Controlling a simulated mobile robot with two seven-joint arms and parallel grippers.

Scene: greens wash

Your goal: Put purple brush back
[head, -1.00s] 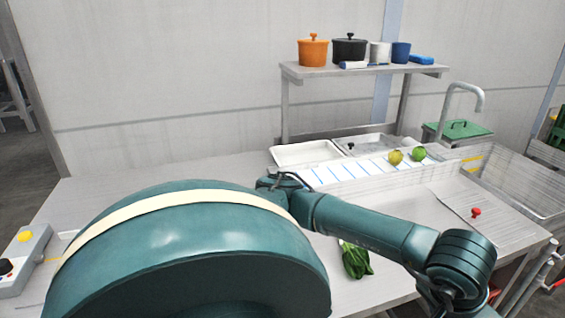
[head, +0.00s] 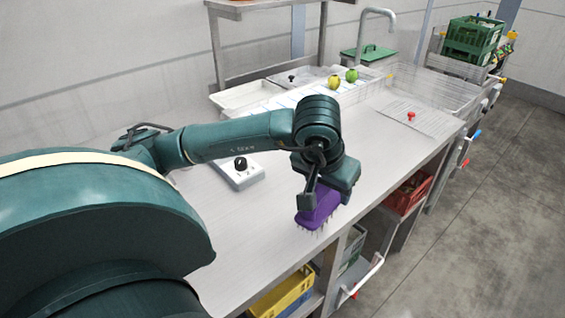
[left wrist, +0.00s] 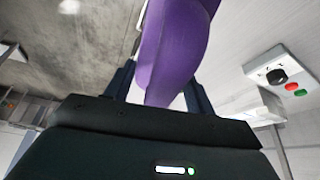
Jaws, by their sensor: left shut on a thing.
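The purple brush (head: 318,206) is in my left gripper (head: 322,190), near the front edge of the steel counter in the head view. Its bristles point down toward the counter edge; I cannot tell whether they touch it. In the left wrist view the purple brush (left wrist: 175,50) sits between the two dark fingers of my left gripper (left wrist: 158,85), which are shut on it. My right gripper is not in view.
A control box (head: 238,172) with a black knob stands on the counter (head: 235,255) behind the brush. Below the counter are a yellow crate (head: 283,296) and a red crate (head: 408,192). A white tray (head: 242,97), two round fruits and a faucet (head: 375,14) are at the back.

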